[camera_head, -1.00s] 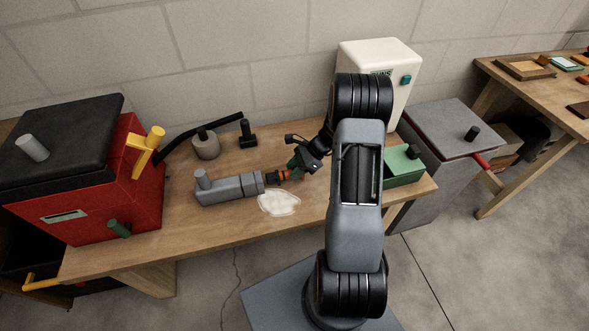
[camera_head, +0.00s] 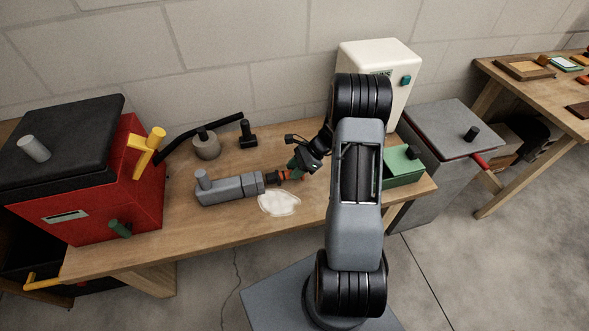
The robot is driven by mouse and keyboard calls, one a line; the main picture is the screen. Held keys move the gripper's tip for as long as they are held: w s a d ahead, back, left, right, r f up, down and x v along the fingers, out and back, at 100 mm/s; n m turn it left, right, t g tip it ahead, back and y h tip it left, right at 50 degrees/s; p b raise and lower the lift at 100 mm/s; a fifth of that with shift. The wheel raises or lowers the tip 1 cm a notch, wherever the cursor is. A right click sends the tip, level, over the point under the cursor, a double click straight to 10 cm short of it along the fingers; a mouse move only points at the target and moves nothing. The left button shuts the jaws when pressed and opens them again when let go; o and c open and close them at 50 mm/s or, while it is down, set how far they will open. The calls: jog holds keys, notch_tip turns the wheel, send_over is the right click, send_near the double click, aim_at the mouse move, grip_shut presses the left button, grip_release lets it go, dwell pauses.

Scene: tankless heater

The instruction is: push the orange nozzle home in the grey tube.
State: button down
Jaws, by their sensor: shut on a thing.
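The grey tube (camera_head: 228,189) lies on the wooden table, its open end facing right and a short stub standing up at its left end. The orange nozzle (camera_head: 284,176) is at the tube's right end, in line with it. A dark part lies between the orange and the grey collar, and I cannot tell how deep the nozzle sits. My gripper (camera_head: 294,172) is shut on the nozzle from the right. Its fingers hide part of the nozzle.
A white patch (camera_head: 279,203) lies just in front of the nozzle. A red box (camera_head: 140,190) stands left, a grey round weight (camera_head: 206,146) and black piece (camera_head: 247,135) behind. A green box (camera_head: 404,171) and white heater (camera_head: 400,58) are right of my arm.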

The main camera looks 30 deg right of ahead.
aim_at(283, 173)
jog(key=shift+w+a, duration=0.2)
jog(key=shift+a, duration=0.7)
jog(key=shift+w+a, duration=0.15)
jog(key=shift+a, duration=0.75)
jog(key=c, duration=0.7)
grip_release()
jog(key=p+v, duration=0.1)
jog(key=v, duration=1.3)
jog(key=shift+f+p, duration=0.1)
jog(key=shift+p, duration=0.2)
jog(key=shift+w, duration=0.1)
